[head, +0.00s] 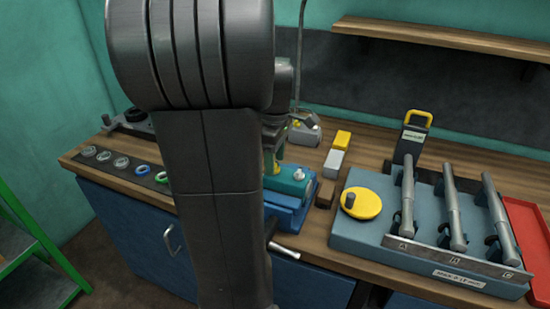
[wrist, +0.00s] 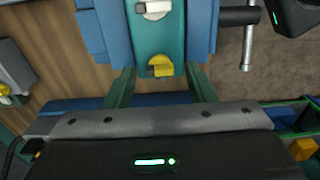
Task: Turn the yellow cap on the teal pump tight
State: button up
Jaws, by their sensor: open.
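The teal pump (head: 291,177) sits in a blue vise (head: 285,217) on the bench, partly hidden behind my arm in the head view. In the wrist view the pump (wrist: 158,34) runs up the picture, with a pale round fitting (wrist: 153,9) near the top edge. The yellow cap (wrist: 160,67) is at the pump's lower end in that view. My gripper (wrist: 158,72) is open, with one green finger on each side of the cap and a gap on both sides. I cannot tell whether the fingertips are down at the cap's height.
A metal vise handle (head: 284,251) sticks out at the front. Yellow and grey blocks (head: 342,140) stand behind the pump. Several rings (head: 121,162) lie on the left.

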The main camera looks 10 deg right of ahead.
jog(key=c, duration=1)
jog(key=shift+m, duration=0.4)
jog(key=m+p, duration=0.2)
jog(key=m, duration=0.1)
jog(key=shift+m, duration=0.4)
jog(key=m+p, duration=0.1)
jog(key=m, duration=0.4)
jog(key=m+p, duration=0.1)
jog(key=m, duration=0.4)
jog(key=shift+w+m, duration=0.1)
jog(key=shift+m, duration=0.3)
jog(key=m+p, duration=0.1)
jog(key=m, duration=0.3)
jog(key=shift+m, duration=0.4)
